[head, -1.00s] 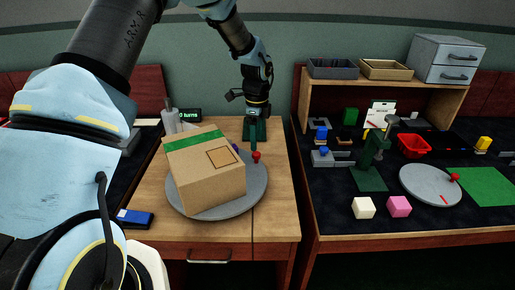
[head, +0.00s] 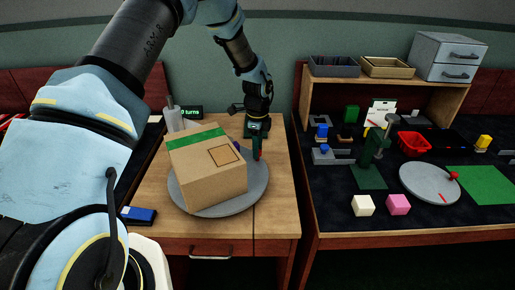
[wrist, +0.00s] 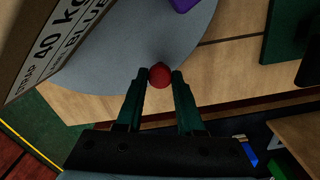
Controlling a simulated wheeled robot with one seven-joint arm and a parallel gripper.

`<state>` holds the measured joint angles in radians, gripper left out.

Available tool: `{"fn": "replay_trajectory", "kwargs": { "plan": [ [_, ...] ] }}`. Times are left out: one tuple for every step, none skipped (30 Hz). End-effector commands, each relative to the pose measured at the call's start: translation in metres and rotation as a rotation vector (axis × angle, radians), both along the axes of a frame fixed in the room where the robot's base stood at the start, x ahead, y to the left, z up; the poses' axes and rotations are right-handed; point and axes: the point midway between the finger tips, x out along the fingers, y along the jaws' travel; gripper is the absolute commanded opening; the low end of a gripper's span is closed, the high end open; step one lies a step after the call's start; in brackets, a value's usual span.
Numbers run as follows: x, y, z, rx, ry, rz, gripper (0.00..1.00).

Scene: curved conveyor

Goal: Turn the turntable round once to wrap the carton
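The brown carton (head: 205,178) with a green tape strip stands on the grey round turntable (head: 258,190); its printed side shows at the left of the wrist view (wrist: 50,45). A red knob (wrist: 160,76) sits at the turntable's rim. My gripper (head: 257,150) points down at the far right of the turntable, with its green fingers on either side of the knob. In the wrist view the fingers (wrist: 160,78) stand apart around the knob; firm contact is not clear. The fingers mostly hide the knob in the head view.
A small green-lettered display (head: 191,112) and a grey bottle-like item (head: 173,117) stand behind the carton. A blue box (head: 137,215) lies at the front left. A purple item (wrist: 184,4) is on the turntable beside the carton. A second bench with a smaller turntable (head: 428,182) stands right.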

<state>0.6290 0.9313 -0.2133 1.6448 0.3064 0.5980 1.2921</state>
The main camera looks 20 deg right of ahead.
Motion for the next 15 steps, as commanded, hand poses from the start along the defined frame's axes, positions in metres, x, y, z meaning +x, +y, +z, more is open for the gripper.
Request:
{"fn": "replay_trajectory", "kwargs": {
  "plan": [
    [0.0,0.0001,0.0001,0.0,0.0,0.0,0.29],
    [0.0,0.0001,0.0001,0.0,0.0,0.0,0.26],
    [0.0,0.0001,0.0001,0.0,0.0,0.0,0.21],
    [0.0,0.0001,0.0001,0.0,0.0,0.0,0.18],
    [0.0,0.0001,0.0001,0.0,0.0,0.0,0.14],
    [0.0,0.0001,0.0001,0.0,0.0,0.0,0.1],
    [-0.0001,0.0002,0.0002,0.0,0.0,0.0,0.07],
    [-0.0001,0.0002,0.0002,0.001,0.001,0.0,0.03],
    [-0.0001,0.0002,0.0002,0.001,0.001,0.0,0.0],
    [-0.0001,0.0002,0.0002,0.001,0.001,0.0,0.0],
    [0.0,0.0003,0.0002,0.001,0.001,0.0,0.0],
    [0.0,0.0003,0.0002,0.001,0.001,0.0,0.0],
    [0.0,0.0003,0.0002,0.001,0.001,0.0,0.0],
    [0.0,0.0003,0.0002,0.001,0.001,0.0,0.0],
    [0.0,0.0003,0.0002,0.001,0.001,0.0,0.0]
  ]
}}
